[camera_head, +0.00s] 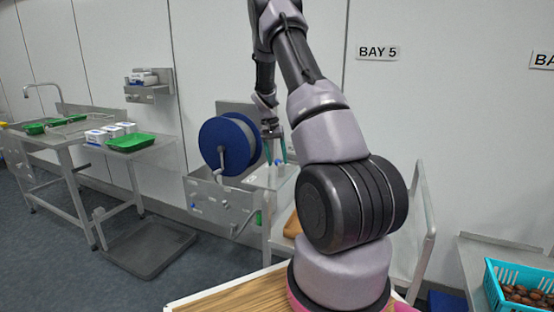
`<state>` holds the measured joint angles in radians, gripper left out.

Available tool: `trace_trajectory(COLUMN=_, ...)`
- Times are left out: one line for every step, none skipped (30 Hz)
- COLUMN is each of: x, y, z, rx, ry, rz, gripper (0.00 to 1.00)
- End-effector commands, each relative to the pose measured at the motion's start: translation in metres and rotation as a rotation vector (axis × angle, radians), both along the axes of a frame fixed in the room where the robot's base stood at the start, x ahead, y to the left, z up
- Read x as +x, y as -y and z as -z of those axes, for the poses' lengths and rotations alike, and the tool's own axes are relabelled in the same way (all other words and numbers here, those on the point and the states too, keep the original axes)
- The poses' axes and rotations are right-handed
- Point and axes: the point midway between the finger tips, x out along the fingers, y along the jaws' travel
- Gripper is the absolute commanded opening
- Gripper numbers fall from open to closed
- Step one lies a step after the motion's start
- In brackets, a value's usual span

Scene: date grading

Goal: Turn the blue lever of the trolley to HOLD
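The metal trolley (228,204) stands left of centre, partly behind my arm. A small blue part (194,205) on its front left panel may be the blue lever; it is too small to tell which way it points. No HOLD marking is legible.
A large blue reel (229,144) stands at the trolley, just left of my gripper. A grey floor platform (146,248) lies left of the trolley. Benches with green trays (130,142) stand further left. A turquoise basket (518,283) of dates is at right. Floor in front of the trolley looks free.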

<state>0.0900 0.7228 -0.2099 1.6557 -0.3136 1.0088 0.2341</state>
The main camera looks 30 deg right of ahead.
Motion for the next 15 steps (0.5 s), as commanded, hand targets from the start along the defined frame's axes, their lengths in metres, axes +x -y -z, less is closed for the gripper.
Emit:
trace_trajectory(x=0.000, y=0.000, z=0.000, rx=0.000, ry=0.000, rz=0.000, gripper=0.64)
trace_trajectory(x=0.000, y=0.000, z=-0.001, rx=0.000, ry=0.000, rz=0.000, gripper=0.64)
trace_trajectory(x=0.001, y=0.000, z=-0.002, rx=0.000, ry=0.001, rz=0.000, gripper=0.64)
trace_trajectory(x=0.001, y=-0.001, z=-0.004, rx=0.000, ry=0.001, rz=0.000, gripper=0.64)
trace_trajectory(x=0.001, y=-0.001, z=-0.007, rx=-0.001, ry=0.002, rz=0.000, gripper=0.64)
trace_trajectory(x=0.003, y=-0.002, z=-0.012, rx=0.000, ry=0.004, rz=-0.001, gripper=0.64)
trace_trajectory(x=0.003, y=-0.003, z=-0.016, rx=0.000, ry=0.005, rz=-0.001, gripper=0.64)
trace_trajectory(x=0.004, y=-0.003, z=-0.021, rx=0.000, ry=0.005, rz=-0.001, gripper=0.64)
trace_trajectory(x=0.005, y=-0.005, z=-0.028, rx=-0.001, ry=0.006, rz=-0.002, gripper=0.64)
trace_trajectory(x=0.006, y=-0.005, z=-0.034, rx=0.000, ry=0.005, rz=-0.002, gripper=0.64)
trace_trajectory(x=0.007, y=-0.006, z=-0.041, rx=-0.001, ry=0.006, rz=-0.002, gripper=0.64)
trace_trajectory(x=0.007, y=-0.007, z=-0.049, rx=0.000, ry=0.005, rz=-0.001, gripper=0.64)
trace_trajectory(x=0.008, y=-0.008, z=-0.055, rx=0.000, ry=0.005, rz=-0.001, gripper=0.64)
trace_trajectory(x=0.009, y=-0.009, z=-0.061, rx=0.000, ry=0.005, rz=-0.001, gripper=0.64)
trace_trajectory(x=0.010, y=-0.010, z=-0.069, rx=0.000, ry=0.005, rz=-0.001, gripper=0.64)
